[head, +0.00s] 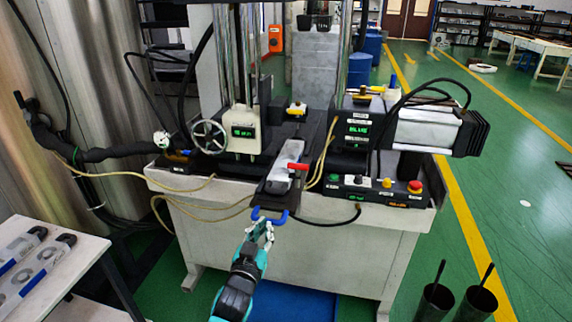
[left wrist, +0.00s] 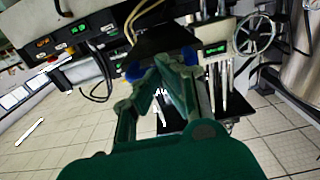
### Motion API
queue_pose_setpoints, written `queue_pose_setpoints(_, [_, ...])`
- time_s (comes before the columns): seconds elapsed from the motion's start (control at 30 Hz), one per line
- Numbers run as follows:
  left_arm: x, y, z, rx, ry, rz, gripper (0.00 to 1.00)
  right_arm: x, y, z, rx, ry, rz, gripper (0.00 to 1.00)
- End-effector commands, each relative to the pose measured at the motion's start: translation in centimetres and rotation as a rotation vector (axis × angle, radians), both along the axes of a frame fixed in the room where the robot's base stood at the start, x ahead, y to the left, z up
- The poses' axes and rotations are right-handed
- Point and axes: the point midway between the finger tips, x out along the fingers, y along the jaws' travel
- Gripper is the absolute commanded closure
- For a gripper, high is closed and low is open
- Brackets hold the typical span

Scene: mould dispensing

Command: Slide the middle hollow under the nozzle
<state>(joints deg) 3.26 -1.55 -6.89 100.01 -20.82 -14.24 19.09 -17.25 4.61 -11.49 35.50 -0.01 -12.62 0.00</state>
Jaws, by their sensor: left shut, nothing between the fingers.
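My left gripper (head: 262,232) is shut and empty, right at the blue handle (head: 270,214) on the front of the black slide (head: 270,188). In the left wrist view my fingertips (left wrist: 168,66) overlap the space between the handle's blue ends (left wrist: 136,72); I cannot tell whether they touch it. A grey elongated mould (head: 287,160) lies on the slide, with a red lever (head: 298,166) beside it. Its hollows are too small to tell apart. I cannot make out the nozzle among the machine parts behind the mould. My right gripper is not in view.
The machine bench (head: 330,240) carries a handwheel (head: 209,136) on the left and a control box with a red button (head: 415,187) on the right. A white table (head: 75,262) with grey parts stands at the left. Black cylinders (head: 436,302) stand on the floor at the right.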

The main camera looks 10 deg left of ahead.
Motion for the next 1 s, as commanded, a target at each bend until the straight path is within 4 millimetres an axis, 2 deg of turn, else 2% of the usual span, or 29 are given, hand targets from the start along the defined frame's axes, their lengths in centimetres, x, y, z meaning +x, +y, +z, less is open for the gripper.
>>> queue_pose_setpoints(0.57, [0.2,0.0,0.0,0.0,-0.001,0.0,1.0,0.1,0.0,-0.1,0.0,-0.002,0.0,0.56])
queue_pose_setpoints(1.0, [3.1,-0.1,0.0,0.0,-0.002,0.001,1.0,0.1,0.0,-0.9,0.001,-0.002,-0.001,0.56])
